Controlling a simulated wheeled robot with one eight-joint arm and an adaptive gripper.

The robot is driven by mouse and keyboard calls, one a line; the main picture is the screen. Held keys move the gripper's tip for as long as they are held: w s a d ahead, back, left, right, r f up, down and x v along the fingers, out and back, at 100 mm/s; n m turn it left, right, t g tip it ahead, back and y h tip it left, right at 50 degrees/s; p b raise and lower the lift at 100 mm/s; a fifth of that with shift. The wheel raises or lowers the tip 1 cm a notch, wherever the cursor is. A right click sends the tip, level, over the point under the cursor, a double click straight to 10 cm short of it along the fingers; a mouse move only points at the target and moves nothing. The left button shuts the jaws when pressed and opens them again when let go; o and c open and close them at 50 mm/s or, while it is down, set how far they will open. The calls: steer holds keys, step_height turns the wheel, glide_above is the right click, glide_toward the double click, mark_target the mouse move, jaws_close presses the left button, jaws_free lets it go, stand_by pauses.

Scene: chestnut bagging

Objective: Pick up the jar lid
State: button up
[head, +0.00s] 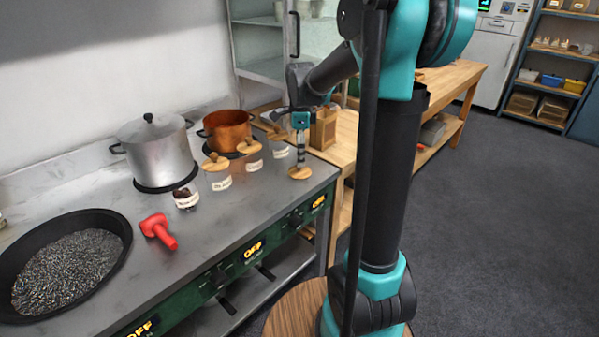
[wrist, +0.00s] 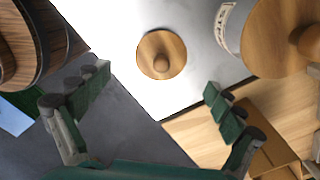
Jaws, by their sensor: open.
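A round wooden jar lid with a knob (head: 300,173) lies on the steel counter near its right front corner. In the wrist view the lid (wrist: 150,62) shows from above, knob up, near the counter edge. My gripper (head: 301,150) is above it, open and empty. In the wrist view its two green-padded fingers (wrist: 157,80) stand wide apart, with the lid beyond their tips and between them. One labelled jar (head: 187,201) has no lid and dark contents. Several labelled jars (head: 222,184) with wooden lids stand in a row behind.
A lidded jar (wrist: 280,40) stands close beside the loose lid. A copper pot (head: 228,128), a steel pot (head: 158,152), a red tool (head: 158,230) and a black pan (head: 118,222) are on the counter. A wooden table (head: 340,150) adjoins its right end.

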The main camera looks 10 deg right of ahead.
step_height(320, 180, down, 5)
steer(key=shift+w+a+r, duration=0.1)
steer(key=shift+a, duration=0.05)
steer(key=shift+c, duration=0.5)
steer(key=c, duration=1.5)
steer(key=shift+c, duration=0.3)
